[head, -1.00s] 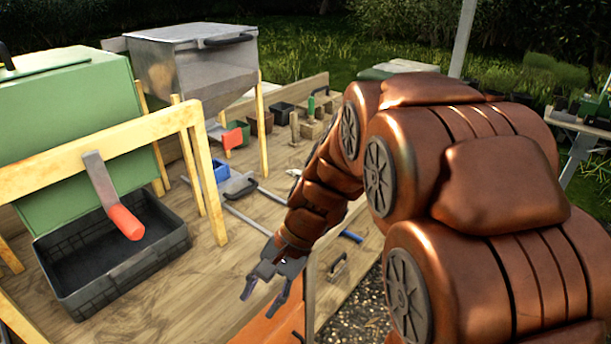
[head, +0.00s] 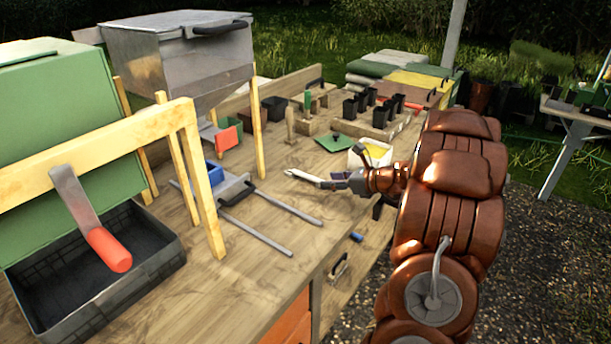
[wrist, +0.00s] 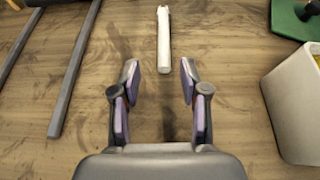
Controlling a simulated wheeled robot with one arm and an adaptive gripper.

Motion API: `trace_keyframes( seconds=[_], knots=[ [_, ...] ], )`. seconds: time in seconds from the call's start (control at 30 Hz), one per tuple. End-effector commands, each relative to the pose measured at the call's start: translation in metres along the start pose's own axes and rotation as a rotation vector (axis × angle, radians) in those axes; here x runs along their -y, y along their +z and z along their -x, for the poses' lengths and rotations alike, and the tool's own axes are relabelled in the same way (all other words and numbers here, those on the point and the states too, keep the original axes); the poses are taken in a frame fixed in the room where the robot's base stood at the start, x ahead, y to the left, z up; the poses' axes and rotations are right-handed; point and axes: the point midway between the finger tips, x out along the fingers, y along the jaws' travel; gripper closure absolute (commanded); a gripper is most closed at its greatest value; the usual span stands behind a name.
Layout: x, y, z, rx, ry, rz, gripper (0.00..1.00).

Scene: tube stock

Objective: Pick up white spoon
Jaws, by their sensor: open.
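A slim white object, which looks like the white spoon (wrist: 163,40), lies on the wooden bench top in the wrist view. Its near end is just ahead of the gap between my fingertips, and its far end has a small notch. My gripper (wrist: 160,80) is open, one finger to each side of the object's line, with nothing between them. In the head view the white spoon (head: 302,176) lies left of my gripper (head: 328,183), close to the fingertips. I cannot tell whether they touch.
A white container with yellow inside (head: 368,156) stands close by my gripper, beside a green flat piece (head: 336,142). Two grey rails (head: 258,235) lie to the left. Small black pots (head: 380,118) stand behind. Bare wood surrounds the spoon.

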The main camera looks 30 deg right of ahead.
Motion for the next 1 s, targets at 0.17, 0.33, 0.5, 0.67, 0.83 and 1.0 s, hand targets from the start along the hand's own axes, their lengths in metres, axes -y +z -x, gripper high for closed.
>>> trace_keyframes(
  seconds=[0.17, 0.33, 0.5, 0.67, 0.83, 1.0],
  knots=[
    [0.008, -0.002, -0.006, 0.007, -0.017, -0.021, 0.55],
    [0.01, -0.004, -0.018, 0.005, -0.023, -0.023, 0.55],
    [0.011, -0.001, -0.027, 0.004, -0.025, -0.024, 0.55],
    [0.009, 0.004, -0.045, 0.002, -0.022, -0.023, 0.55],
    [0.009, 0.005, -0.063, 0.003, -0.022, -0.022, 0.55],
    [0.008, 0.006, -0.072, 0.005, -0.022, -0.02, 0.55]
  ],
)
